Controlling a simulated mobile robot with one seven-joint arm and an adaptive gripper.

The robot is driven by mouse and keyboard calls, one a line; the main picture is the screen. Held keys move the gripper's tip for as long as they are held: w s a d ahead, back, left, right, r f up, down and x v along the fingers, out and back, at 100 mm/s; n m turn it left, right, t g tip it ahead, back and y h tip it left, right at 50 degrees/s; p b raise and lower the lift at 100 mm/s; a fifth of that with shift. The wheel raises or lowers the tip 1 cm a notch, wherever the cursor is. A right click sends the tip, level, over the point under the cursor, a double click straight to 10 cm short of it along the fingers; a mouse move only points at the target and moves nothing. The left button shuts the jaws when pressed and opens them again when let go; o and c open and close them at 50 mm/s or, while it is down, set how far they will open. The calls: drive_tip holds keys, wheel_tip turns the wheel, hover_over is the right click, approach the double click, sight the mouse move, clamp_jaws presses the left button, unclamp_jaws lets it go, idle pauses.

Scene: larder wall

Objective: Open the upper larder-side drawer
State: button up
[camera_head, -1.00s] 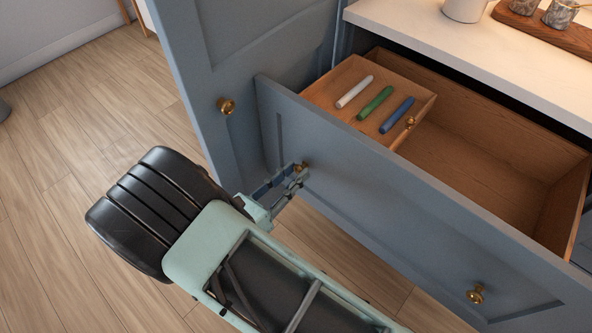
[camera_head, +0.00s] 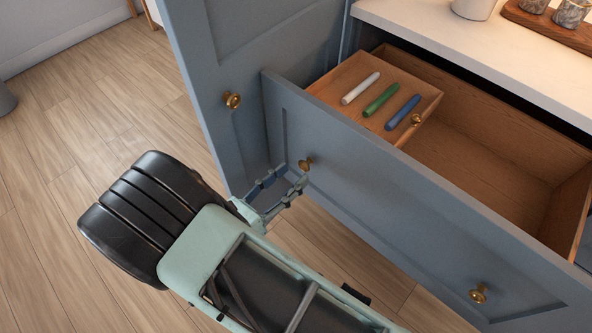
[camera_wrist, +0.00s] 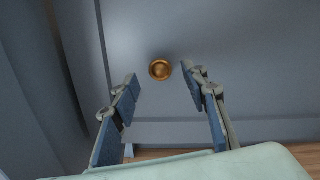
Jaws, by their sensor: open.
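The upper drawer (camera_head: 400,185) has a blue-grey front and stands pulled out, showing its wooden inside. Its left brass knob (camera_head: 306,164) is also in the wrist view (camera_wrist: 160,69). Its right brass knob (camera_head: 478,293) is at the lower right of the head view. My gripper (camera_head: 287,182) is open and empty in front of the drawer front, near the left knob. In the wrist view its fingers (camera_wrist: 160,82) stand on either side of the knob's line, with the knob just beyond the tips and apart from them.
Inside the drawer a small wooden tray (camera_head: 340,82) with its own knob holds a white stick (camera_head: 360,88), a green stick (camera_head: 381,99) and a blue stick (camera_head: 403,112). A blue-grey door (camera_head: 262,60) with a brass knob stands at left. A white counter (camera_head: 440,36) lies behind. Open floor is at left.

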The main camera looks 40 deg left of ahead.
drive_tip(key=s, duration=0.9)
drive_tip(key=shift+a, duration=0.35)
